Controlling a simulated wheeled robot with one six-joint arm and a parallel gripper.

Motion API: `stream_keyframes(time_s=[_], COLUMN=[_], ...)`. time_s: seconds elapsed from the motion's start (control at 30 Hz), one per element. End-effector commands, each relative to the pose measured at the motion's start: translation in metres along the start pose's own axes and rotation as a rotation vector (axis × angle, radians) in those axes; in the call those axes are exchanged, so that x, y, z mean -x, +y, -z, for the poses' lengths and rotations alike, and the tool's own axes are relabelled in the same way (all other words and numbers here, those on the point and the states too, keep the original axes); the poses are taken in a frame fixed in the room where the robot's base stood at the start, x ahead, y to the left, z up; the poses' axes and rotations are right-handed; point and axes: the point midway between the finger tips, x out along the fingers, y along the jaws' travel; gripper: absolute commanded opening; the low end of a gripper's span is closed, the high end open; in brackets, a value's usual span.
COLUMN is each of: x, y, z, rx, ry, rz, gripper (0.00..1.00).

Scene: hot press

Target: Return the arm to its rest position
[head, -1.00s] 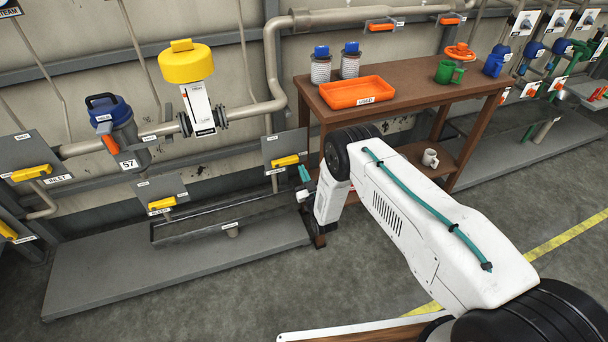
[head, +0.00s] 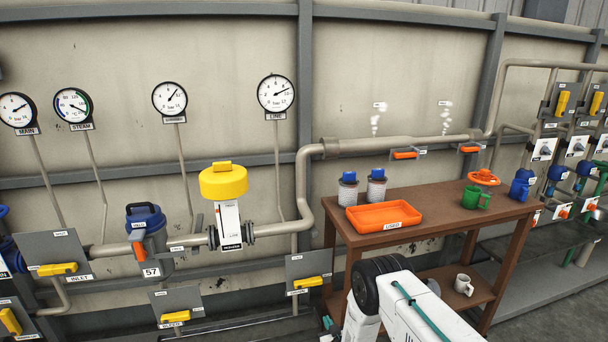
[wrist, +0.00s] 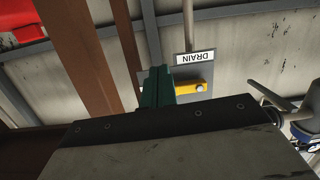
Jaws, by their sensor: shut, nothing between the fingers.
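My arm (head: 395,312) shows at the bottom of the head view, in front of the brown table. It is bent, and most of it is cut off by the lower edge. My gripper (wrist: 157,86) shows in the wrist view as green fingers, shut and empty. A small green bit of it also shows at the bottom of the head view (head: 327,322). The yellow drain handle (wrist: 192,88), on a grey plate marked DRAIN, is just right of the fingertips in the wrist view. I cannot tell how far apart they are. The handle also shows in the head view (head: 308,283).
Pipes and a yellow-capped valve (head: 224,182) line the wall.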

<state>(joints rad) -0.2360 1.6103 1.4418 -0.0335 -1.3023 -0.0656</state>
Motion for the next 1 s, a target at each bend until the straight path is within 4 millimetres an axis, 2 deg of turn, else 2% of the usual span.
stream_keyframes(time_s=[0.13,0.27,0.37,0.57,0.77,1.0], x=[0.007,0.025,0.046,0.104,0.177,0.281], y=[0.004,0.015,0.024,0.042,0.057,0.070], z=[-0.008,0.013,0.043,0.118,0.200,0.293], rx=[-0.013,-0.027,-0.040,-0.070,-0.102,-0.142], ry=[-0.293,-0.546,-0.711,-0.979,-1.187,-1.379], rz=[0.010,0.009,0.005,-0.006,-0.019,-0.034], gripper=[0.00,0.00,0.00,0.00,0.00,0.00])
